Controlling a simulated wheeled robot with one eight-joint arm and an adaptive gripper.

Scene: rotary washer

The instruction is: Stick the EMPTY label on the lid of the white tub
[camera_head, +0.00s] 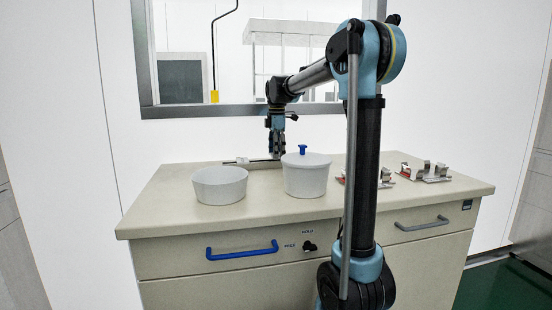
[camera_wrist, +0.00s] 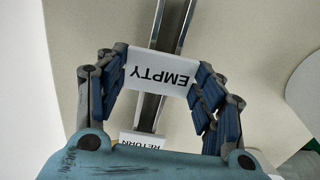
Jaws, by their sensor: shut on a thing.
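The white tub (camera_head: 305,178) stands upright on the counter, with its pale lid (camera_head: 305,160) on and a blue knob (camera_head: 302,149) on the lid's middle. My gripper (camera_head: 277,155) points down just behind and left of the tub. In the wrist view its fingers (camera_wrist: 160,66) are shut on the two sides of the white EMPTY label (camera_wrist: 161,78), whose print appears upside down. The label lies over a metal rail (camera_wrist: 172,40); I cannot tell whether they touch. A pale rounded edge at the wrist view's right may be the tub.
A RETURN label (camera_wrist: 141,140) sits at the rail, close to my gripper. An open white bowl (camera_head: 219,185) stands left of the tub. Metal clip-like pieces (camera_head: 425,172) lie on the right of the counter (camera_head: 155,212). The counter's front middle is clear.

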